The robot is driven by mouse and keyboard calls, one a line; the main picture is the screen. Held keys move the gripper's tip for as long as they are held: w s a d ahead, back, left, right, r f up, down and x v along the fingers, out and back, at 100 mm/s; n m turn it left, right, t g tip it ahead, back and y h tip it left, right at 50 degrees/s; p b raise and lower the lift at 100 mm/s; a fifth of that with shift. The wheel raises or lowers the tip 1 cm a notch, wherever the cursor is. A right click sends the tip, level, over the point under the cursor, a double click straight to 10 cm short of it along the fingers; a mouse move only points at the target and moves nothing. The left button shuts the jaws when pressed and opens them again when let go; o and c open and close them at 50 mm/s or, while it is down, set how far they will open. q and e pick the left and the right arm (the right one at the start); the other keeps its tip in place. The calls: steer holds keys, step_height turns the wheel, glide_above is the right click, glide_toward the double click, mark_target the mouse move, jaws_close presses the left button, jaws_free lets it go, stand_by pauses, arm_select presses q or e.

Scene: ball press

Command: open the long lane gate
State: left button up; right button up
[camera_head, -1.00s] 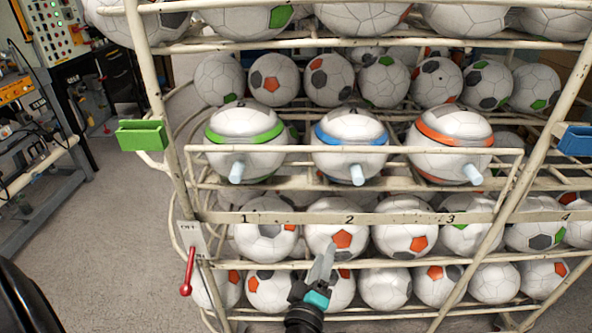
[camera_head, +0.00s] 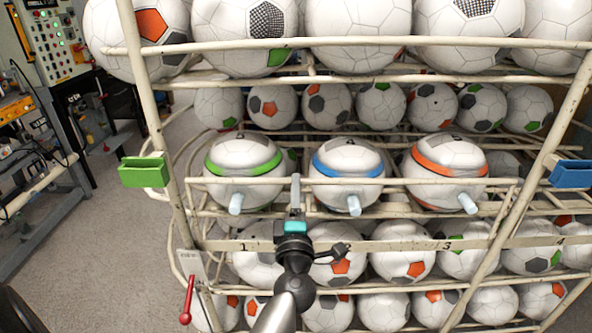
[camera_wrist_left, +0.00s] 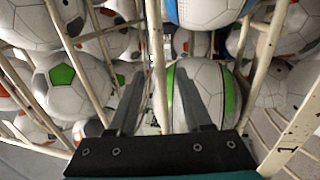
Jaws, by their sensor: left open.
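A cream rail (camera_head: 400,182) runs across the front of three banded balls on the rack; I cannot tell for sure if it is the long lane gate. The banded balls are green (camera_head: 240,160), blue (camera_head: 346,163) and orange (camera_head: 447,158), each with a pale blue peg below its band. My left gripper (camera_head: 295,182) points up in front of the rack, between the green and blue balls, its tips overlapping the rail. In the left wrist view its two fingers (camera_wrist_left: 158,90) are apart, with the green-banded ball (camera_wrist_left: 212,97) behind. Whether it touches the rail is unclear. My right gripper is not seen.
A red lever (camera_head: 187,300) hangs at the rack's lower left. A green bin (camera_head: 143,171) and a blue bin (camera_head: 574,173) hang at the sides. Numbered rails (camera_head: 390,243) and soccer balls fill the rack. Grey floor (camera_head: 90,250) is clear at left.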

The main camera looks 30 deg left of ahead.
arm_select(q)
steer(key=x, duration=0.6)
steer(key=shift+w, duration=0.2)
steer(key=shift+a, duration=0.1)
steer(key=shift+c, duration=0.2)
jaws_close()
stand_by(1.0)
